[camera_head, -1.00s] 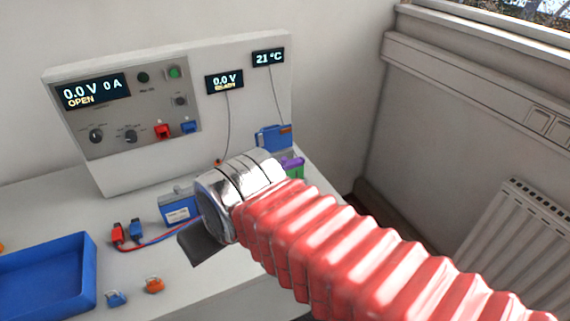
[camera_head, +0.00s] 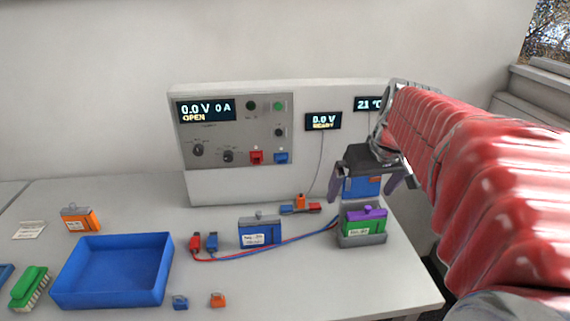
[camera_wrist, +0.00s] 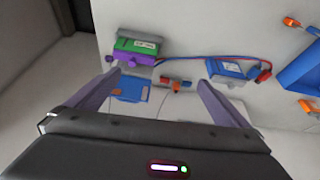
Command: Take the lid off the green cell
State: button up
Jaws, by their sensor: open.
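The green cell (camera_head: 362,228) stands in a grey holder (camera_head: 362,241) at the right end of the bench, with a purple lid (camera_head: 366,213) on its top. In the wrist view the green cell (camera_wrist: 136,46) lies beyond the fingertips, left of centre, and its purple lid (camera_wrist: 138,57) faces my gripper. My gripper (camera_head: 372,195) is open and empty, above and behind the cell in the head view. Its two fingers (camera_wrist: 158,80) spread apart in the wrist view and do not touch the lid.
A blue tray (camera_head: 112,298), orange cell (camera_head: 80,219) and green brush (camera_head: 30,288) are further left. The cycler panel (camera_head: 235,130) rises behind. A blue item (camera_head: 361,187) shows between my fingers.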

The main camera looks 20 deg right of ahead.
jog(key=d, duration=0.7)
jog(key=shift+d+m, duration=0.15)
jog(key=shift+m, duration=0.15)
send_over(370, 210)
jog(key=s, duration=0.2)
jog(key=f, duration=0.8)
jog(key=shift+w+a, duration=0.15)
jog(key=shift+a, duration=0.1)
jog(key=shift+x, duration=2.6)
jog(key=shift+a, duration=0.1)
